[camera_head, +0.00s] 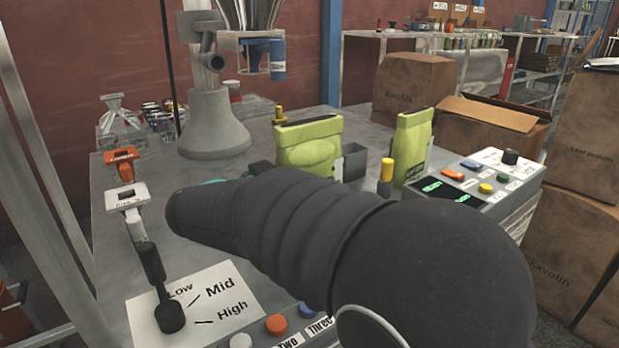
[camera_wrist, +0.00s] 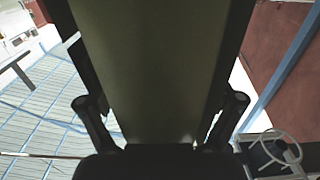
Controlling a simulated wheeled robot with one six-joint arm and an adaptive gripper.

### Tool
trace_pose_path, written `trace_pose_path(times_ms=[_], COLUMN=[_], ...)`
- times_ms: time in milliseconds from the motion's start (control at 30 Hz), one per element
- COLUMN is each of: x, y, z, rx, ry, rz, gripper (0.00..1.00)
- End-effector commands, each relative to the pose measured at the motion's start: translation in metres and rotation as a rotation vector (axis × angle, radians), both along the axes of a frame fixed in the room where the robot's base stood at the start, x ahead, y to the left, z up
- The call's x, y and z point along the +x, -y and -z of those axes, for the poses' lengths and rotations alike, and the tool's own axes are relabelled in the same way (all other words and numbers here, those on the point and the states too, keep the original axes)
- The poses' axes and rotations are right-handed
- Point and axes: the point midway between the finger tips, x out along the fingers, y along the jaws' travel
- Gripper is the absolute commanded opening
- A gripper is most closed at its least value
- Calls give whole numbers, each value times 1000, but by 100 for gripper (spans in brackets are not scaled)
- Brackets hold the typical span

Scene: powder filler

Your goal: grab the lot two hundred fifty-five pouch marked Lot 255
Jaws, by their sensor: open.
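Two yellow-green pouches stand on the grey table in the head view: one left of centre (camera_head: 310,148) and one further right (camera_head: 412,146). No Lot 255 marking can be read on either, so I cannot tell which is Lot 255. In the wrist view a broad olive-green surface (camera_wrist: 155,50), apparently a pouch face, fills the middle very close to the camera. My gripper (camera_wrist: 158,95) is open, with its dark fingers on either side of that surface; I cannot tell whether they touch it. In the head view my arm hides most of my gripper, near the left pouch's lower edge.
A control box (camera_head: 470,180) with buttons stands right of the pouches. A grey conical stand (camera_head: 212,125) is behind left. A dark lever (camera_head: 152,265) and a Low/Mid/High plate (camera_head: 225,310) are at the front left. Cardboard boxes (camera_head: 412,85) stand beyond the table.

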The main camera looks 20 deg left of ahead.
Motion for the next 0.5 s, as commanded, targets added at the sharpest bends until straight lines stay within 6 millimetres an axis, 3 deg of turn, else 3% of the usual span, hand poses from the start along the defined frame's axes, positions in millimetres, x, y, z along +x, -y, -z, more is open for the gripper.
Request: trace_pose_path(times_ms=[67,300,400,500], x=[0,0,0,0], y=[0,0,0,0], z=[0,0,0,0], rx=[0,0,0,0], ry=[0,0,0,0], rz=[0,0,0,0], gripper=[92,32,13,13])
